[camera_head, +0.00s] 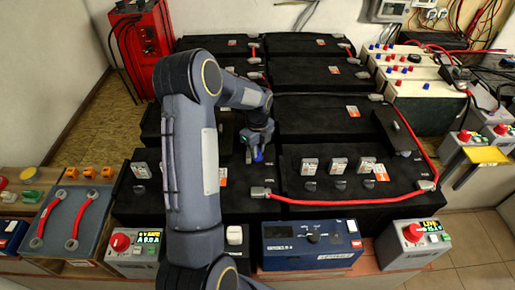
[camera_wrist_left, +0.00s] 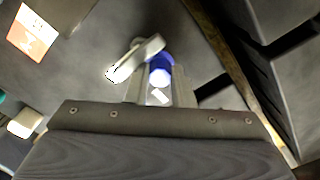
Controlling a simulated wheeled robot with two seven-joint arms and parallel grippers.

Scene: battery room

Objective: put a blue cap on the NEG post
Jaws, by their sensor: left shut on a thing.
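My left gripper (camera_head: 257,152) reaches over the black batteries in the middle of the head view. It is shut on a blue cap (camera_head: 258,155), which also shows between the fingers in the left wrist view (camera_wrist_left: 159,66). In the wrist view a pale metal lug (camera_wrist_left: 138,58) lies right beside the cap, above a dark grey battery top (camera_wrist_left: 205,65). I cannot tell whether the cap touches the lug or a post. No NEG marking is readable, so I cannot say which post it is. My right gripper is not in view.
Red cables (camera_head: 345,201) run across the black battery at right. Several red and blue caps sit on the pale batteries (camera_head: 425,87) at upper right. A blue box (camera_head: 313,259) and a grey box with a red knob (camera_head: 413,250) stand along the front.

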